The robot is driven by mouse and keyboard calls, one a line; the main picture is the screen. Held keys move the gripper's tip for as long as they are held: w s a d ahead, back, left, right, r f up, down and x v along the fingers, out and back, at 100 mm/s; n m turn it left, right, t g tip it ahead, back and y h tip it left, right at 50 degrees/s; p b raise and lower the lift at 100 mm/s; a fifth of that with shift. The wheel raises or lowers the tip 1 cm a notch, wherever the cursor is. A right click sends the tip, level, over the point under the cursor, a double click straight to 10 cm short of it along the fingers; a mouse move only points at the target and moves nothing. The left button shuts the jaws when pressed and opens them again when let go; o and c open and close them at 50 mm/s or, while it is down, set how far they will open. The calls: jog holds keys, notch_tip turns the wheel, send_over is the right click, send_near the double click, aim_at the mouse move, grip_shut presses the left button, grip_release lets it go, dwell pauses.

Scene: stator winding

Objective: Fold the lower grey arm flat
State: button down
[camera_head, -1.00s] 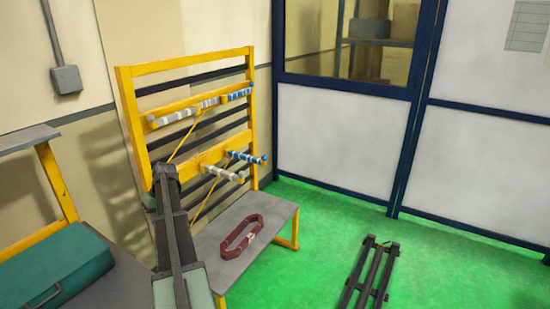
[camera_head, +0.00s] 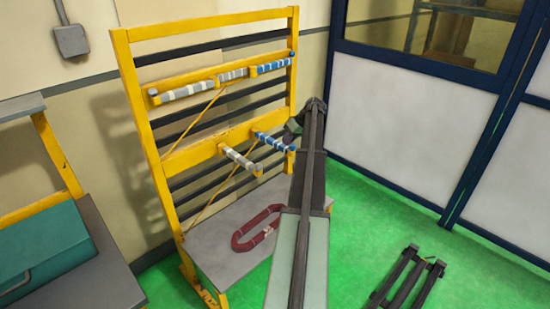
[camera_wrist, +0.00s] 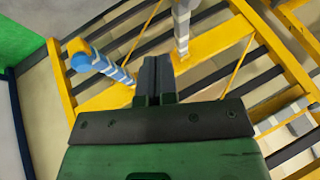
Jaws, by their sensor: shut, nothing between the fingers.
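The lower grey arm (camera_head: 240,160), banded grey and white, sticks out from the lower yellow rail of the rack in the head view. The lower blue arm (camera_head: 273,142) sticks out to its right. In the wrist view, the grey arm (camera_wrist: 182,28) is right of my fingers and the blue arm (camera_wrist: 100,66) is left of them, both joined to the yellow rail. My gripper (camera_wrist: 156,80) is shut and empty, its fingertips seen between the two arms. I cannot tell whether it touches either. In the head view, my gripper is mostly hidden behind my own arm.
Upper grey (camera_head: 188,91) and upper blue (camera_head: 275,66) arms lie along the upper rail. A dark red oval ring (camera_head: 245,240) lies on the grey shelf (camera_head: 215,245) below. A teal case (camera_head: 45,255) stands left. A dark slatted frame (camera_head: 410,278) lies on the green floor.

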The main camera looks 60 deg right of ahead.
jog(key=a+r+b+x, duration=0.1)
jog(key=a+b+x, duration=0.1)
jog(key=b+x, duration=0.7)
jog(key=x, duration=0.3)
jog(key=shift+w+a, duration=0.2)
jog(key=shift+a, duration=0.15)
jog(key=shift+f, duration=0.2)
